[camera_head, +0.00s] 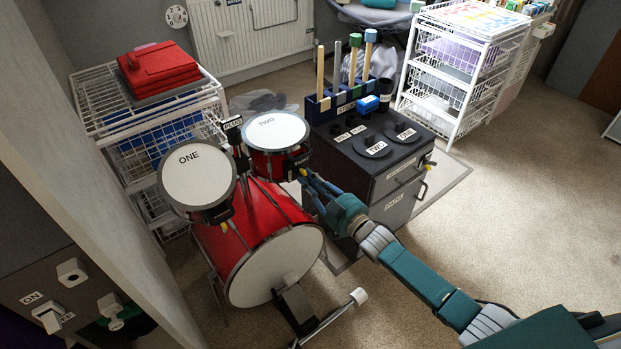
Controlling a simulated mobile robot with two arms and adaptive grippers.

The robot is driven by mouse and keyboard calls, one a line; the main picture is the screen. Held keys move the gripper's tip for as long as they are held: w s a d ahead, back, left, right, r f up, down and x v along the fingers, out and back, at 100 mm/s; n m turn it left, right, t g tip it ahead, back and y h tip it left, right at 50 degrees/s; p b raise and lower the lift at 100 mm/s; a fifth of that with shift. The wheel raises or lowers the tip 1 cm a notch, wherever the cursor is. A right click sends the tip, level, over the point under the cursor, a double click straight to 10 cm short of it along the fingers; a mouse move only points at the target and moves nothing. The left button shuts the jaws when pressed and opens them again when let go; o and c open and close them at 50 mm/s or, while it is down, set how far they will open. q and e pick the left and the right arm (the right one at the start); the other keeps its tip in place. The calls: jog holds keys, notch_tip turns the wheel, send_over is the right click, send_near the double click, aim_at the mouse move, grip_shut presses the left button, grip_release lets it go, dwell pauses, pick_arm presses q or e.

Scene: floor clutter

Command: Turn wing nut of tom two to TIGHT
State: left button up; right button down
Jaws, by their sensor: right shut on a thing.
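Tom two (274,130) is a small red drum with a white head marked TWO, mounted above the right of the red bass drum (268,262). A small label sits on its right side, and a yellow wing nut (303,172) shows just below it. My right gripper (306,178) reaches in from the lower right and is shut on the wing nut. The fingers partly cover the nut, so its exact angle is hard to tell. My left gripper is not in view.
Tom one (197,175) stands left of tom two. A dark cabinet (385,165) with drawers, labelled discs and a tool rack is close on the right. White wire shelves (95,105) stand at the left. A pedal (300,310) lies in front. Carpet at the right is clear.

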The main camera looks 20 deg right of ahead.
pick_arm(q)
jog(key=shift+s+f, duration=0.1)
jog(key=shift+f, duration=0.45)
pick_arm(e)
jog(key=shift+m, duration=0.7)
jog(key=c, duration=1.7)
grip_release()
jog(key=shift+o, duration=0.2)
jog(key=shift+s, duration=0.15)
jog(key=v, duration=1.1)
jog(key=shift+s+d, duration=0.15)
jog(key=shift+s, duration=0.25)
